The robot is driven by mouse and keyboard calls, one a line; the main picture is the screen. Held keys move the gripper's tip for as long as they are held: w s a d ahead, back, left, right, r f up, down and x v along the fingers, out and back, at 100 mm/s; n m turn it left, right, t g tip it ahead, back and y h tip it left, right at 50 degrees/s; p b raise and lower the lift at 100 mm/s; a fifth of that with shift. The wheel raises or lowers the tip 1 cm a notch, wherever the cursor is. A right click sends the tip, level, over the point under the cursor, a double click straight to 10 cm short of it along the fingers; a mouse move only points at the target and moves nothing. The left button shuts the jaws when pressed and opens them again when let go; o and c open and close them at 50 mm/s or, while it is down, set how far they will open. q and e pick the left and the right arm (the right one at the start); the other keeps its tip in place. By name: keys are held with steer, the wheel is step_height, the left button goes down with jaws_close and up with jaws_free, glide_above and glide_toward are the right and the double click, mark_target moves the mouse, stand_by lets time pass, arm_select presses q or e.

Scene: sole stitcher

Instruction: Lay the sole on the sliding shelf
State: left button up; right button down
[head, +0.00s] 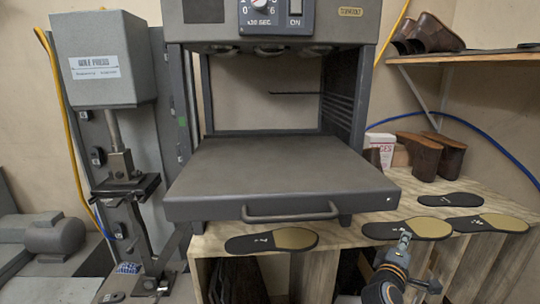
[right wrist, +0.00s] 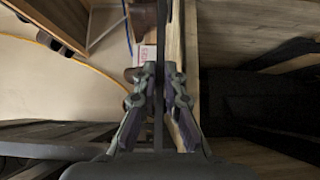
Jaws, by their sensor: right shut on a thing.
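The sliding shelf (head: 280,175) is a flat dark grey plate with a front handle (head: 290,213), pulled out of the press-like machine; its top is bare. My right gripper (head: 404,242) is shut on the near edge of a black sole with a tan end (head: 432,228), at the wooden table's front edge. In the right wrist view the gripper (right wrist: 158,80) pinches this sole, seen edge-on as a thin dark strip (right wrist: 158,40). I cannot tell whether the sole is clear of the table. My left gripper is out of view.
Other soles lie on the wooden table (head: 350,238): one at the front below the handle (head: 270,241), one at the right (head: 487,223), a dark one behind (head: 450,200). Brown shoes (head: 425,155) and a white box (head: 380,146) stand behind. A grey press (head: 105,60) is left.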

steer(key=shift+w+d+f, duration=0.3)
steer(key=shift+w+d, duration=0.15)
steer(key=shift+w+d+b, duration=0.25)
steer(key=shift+w+b, duration=0.05)
steer(key=shift+w, duration=0.2)
steer(key=shift+s, duration=0.1)
steer(key=shift+s+a, duration=0.1)
steer(key=shift+s, duration=0.05)
steer(key=s+a+r+p, duration=0.3)
steer(key=s+a, duration=0.2)
steer(key=s, duration=0.1)
steer(key=shift+a, duration=0.2)
steer(key=shift+s+d+f, duration=0.1)
steer(key=shift+s, duration=0.1)
